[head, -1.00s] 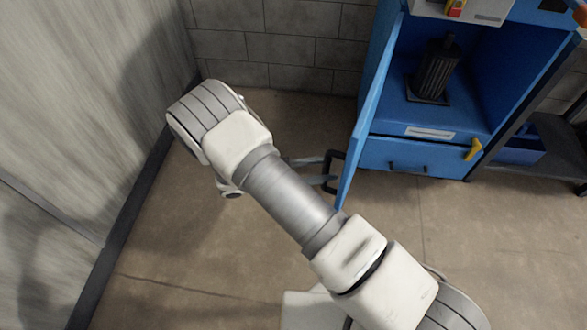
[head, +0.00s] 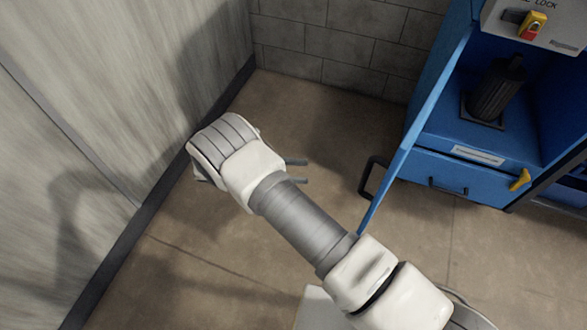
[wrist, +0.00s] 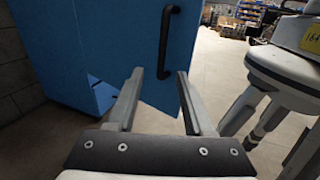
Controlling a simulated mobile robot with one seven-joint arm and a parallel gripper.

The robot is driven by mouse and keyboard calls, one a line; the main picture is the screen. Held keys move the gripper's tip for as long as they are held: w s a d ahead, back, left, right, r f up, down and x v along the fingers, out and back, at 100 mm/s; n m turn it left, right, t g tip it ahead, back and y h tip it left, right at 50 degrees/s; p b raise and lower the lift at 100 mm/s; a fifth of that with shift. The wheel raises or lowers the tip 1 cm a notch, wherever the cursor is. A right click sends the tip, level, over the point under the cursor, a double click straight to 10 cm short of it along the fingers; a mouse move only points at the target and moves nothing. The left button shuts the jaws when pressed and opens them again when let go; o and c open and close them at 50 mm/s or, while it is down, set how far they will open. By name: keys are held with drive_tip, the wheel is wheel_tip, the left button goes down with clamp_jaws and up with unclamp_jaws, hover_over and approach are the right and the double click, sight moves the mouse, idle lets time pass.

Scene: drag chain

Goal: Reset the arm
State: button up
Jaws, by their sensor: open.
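My gripper (wrist: 158,85) is open and empty in the wrist view, its two fingers apart. Beyond the fingers is the blue cabinet door (wrist: 95,50) with a black vertical handle (wrist: 168,40); the fingers appear apart from the handle. In the head view the fingers (head: 296,172) stick out from behind my bent arm, left of the open door (head: 418,110) and its handle (head: 370,178). The rest of the gripper is hidden by the arm.
The blue cabinet (head: 440,175) stands open at right, with a dark ribbed object (head: 497,92) inside. Below are a drawer and a yellow lever (head: 520,180). A red-yellow switch (head: 533,25) is above. A grey panel wall (head: 90,110) is close on the left. Floor (head: 320,130) between is clear.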

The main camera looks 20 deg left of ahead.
drive_tip(key=shift+s+a, duration=0.1)
drive_tip(key=shift+a, duration=0.2)
idle(0.4)
drive_tip(key=w+d+r+m+g+y, duration=0.25)
drive_tip(key=d+r+m+y, duration=0.35)
drive_tip(key=r, duration=0.4)
drive_tip(key=w+d+r+m+g+y, duration=0.1)
drive_tip(key=d+r+m+g+y, duration=0.25)
drive_tip(key=d+r, duration=0.6)
drive_tip(key=s+d+r+m+t+y, duration=0.75)
drive_tip(key=s+d+r+m, duration=0.4)
drive_tip(key=s, duration=0.35)
wheel_tip(320, 180, up, 19)
drive_tip(key=p, duration=1.9)
drive_tip(key=shift+w+r, duration=0.2)
